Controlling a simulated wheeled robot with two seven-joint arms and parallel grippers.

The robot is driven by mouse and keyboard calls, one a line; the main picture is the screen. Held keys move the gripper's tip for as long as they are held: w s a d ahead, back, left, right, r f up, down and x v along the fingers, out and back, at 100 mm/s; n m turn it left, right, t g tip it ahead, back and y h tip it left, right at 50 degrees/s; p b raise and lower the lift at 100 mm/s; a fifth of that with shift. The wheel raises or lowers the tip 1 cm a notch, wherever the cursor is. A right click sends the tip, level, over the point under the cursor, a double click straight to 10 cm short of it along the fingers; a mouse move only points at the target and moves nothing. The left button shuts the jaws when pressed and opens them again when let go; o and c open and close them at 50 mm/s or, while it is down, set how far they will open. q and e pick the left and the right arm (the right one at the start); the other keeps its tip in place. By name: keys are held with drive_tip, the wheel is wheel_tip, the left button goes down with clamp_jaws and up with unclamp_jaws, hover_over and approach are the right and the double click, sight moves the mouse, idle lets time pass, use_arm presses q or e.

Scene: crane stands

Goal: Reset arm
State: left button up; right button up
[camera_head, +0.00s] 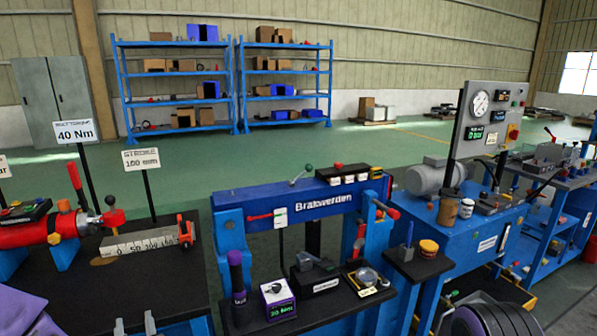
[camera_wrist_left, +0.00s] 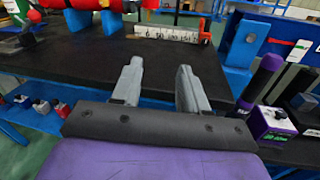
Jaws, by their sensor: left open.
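My left gripper (camera_head: 134,322) shows at the bottom left of the head view, where only its two grey fingertips are in the picture. A purple part of my left arm (camera_head: 20,312) is in the lower left corner. In the left wrist view the gripper's two fingers (camera_wrist_left: 160,66) are apart with nothing between them. They are over the near part of the black bench top (camera_wrist_left: 90,62), apart from the red cylinder and the white scale block. My right gripper is in neither view.
A red cylinder (camera_head: 30,232) and a scale block (camera_head: 140,243) lie at the back of the left bench. The blue press frame (camera_head: 228,222), a purple-handled tool (camera_head: 237,272) and a purple torque box (camera_head: 278,300) stand to the right. The near bench top is clear.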

use_arm(q)
drive_tip(key=s+d+f+m+g+h, duration=0.2)
drive_tip(key=s+f+m+h, duration=0.1)
drive_tip(key=f+m, duration=0.8)
drive_tip(key=s+d+f+m+g+h, duration=0.25)
drive_tip(key=f+m, duration=0.45)
drive_tip(key=m, duration=0.8)
drive_tip(key=s+a+f+m+g, duration=0.1)
drive_tip(key=s+f+m+g, duration=0.2)
drive_tip(key=s+f, duration=0.4)
drive_tip(key=s+a+f+m+g, duration=0.1)
drive_tip(key=s+f+m+g, duration=0.3)
drive_tip(key=s, duration=0.9)
wheel_tip(320, 180, down, 3)
drive_tip(key=shift+s+a+r+m+h, duration=0.15)
drive_tip(key=shift+a+m+h, duration=0.25)
drive_tip(key=shift+m, duration=0.4)
